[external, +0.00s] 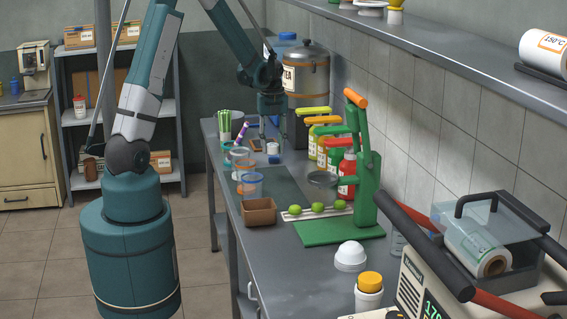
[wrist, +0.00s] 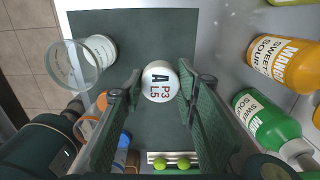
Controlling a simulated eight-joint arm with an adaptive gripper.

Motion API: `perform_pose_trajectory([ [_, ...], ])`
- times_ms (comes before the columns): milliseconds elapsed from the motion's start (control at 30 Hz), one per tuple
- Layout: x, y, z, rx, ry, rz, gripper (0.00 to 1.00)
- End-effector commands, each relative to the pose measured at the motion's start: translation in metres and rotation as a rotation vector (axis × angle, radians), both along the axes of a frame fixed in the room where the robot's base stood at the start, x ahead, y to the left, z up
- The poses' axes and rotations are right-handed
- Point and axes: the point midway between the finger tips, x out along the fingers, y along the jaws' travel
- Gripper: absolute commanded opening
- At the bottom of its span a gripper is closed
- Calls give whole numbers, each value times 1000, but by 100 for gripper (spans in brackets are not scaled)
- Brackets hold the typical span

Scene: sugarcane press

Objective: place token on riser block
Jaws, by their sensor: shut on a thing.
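A white round piece marked "A P3 L5" (wrist: 158,92), which I take as the token, sits between the fingertips of my gripper (wrist: 160,78). My gripper is shut on it. In the external view my gripper (external: 272,132) points down over the far part of the counter, with the white piece (external: 272,148) at its tips. Whether it touches the counter I cannot tell. A small blue item (external: 273,159) and a flat brown item (external: 255,145) lie close by. I cannot tell which thing, if any, is the riser block.
Sauce bottles (external: 335,152) stand to the right along the wall. Clear cups (external: 250,184) stand in front, to the left. A green press (external: 364,170), limes (external: 318,207) and a brown box (external: 259,211) are nearer. A large metal urn (external: 306,80) stands behind.

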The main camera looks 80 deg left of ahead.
Motion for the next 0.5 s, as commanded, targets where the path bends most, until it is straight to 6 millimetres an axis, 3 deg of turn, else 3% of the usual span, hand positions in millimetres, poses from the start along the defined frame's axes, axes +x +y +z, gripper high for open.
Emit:
perform_pose_trajectory([
  [500, 2, -5, 2, 0, 0, 8, 19],
])
